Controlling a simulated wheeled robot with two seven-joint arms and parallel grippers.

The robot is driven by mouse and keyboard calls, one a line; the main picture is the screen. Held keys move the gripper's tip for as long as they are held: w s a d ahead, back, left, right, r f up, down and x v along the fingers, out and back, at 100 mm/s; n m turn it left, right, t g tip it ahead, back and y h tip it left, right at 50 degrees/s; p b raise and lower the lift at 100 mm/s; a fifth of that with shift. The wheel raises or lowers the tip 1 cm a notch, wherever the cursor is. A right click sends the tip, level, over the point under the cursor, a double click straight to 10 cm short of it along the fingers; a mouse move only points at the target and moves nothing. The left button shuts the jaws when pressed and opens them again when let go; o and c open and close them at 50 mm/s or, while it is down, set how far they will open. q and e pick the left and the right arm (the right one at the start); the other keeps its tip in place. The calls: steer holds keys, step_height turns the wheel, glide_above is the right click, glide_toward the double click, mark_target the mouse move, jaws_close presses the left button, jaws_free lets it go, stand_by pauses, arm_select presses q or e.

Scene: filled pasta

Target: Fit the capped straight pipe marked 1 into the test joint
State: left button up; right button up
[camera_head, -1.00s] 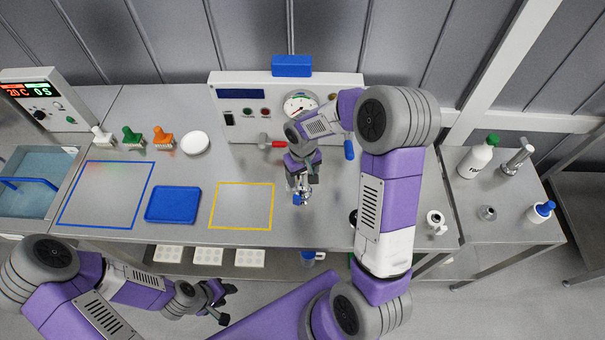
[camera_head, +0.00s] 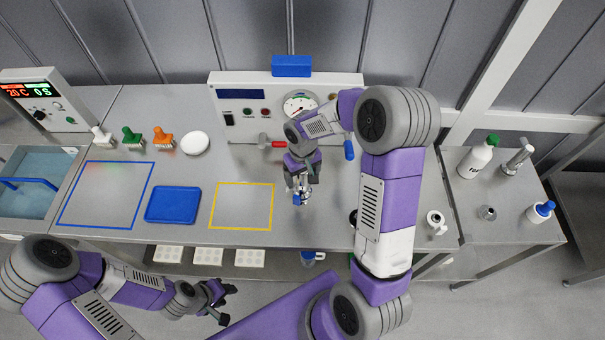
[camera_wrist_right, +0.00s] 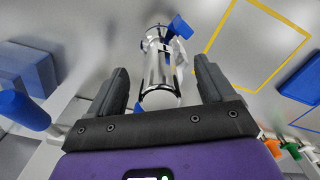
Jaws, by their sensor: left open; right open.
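My right gripper (camera_head: 302,181) is over the bench, right of the yellow square. In the right wrist view its two dark fingers (camera_wrist_right: 160,88) are apart, one on each side of a shiny metal cylinder (camera_wrist_right: 158,72) with blue parts at its far and near ends. I cannot read a mark on it, nor tell where pipe ends and test joint begins. In the head view only a small metal piece with a blue part (camera_head: 297,199) shows below the gripper. My left gripper (camera_head: 221,301) is open and empty in front of the bench.
A white test panel with a gauge (camera_head: 299,105) stands behind my right gripper, with red (camera_head: 279,144) and blue (camera_head: 349,150) handles below it. A blue tray (camera_head: 173,204) and the yellow square (camera_head: 242,228) lie left. Bottles (camera_head: 478,158) stand on the right table.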

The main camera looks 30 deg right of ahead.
steer(key=shift+r+p, duration=2.5)
steer(key=shift+r, duration=1.05)
step_height(320, 180, up, 8)
steer(key=shift+f, duration=0.25)
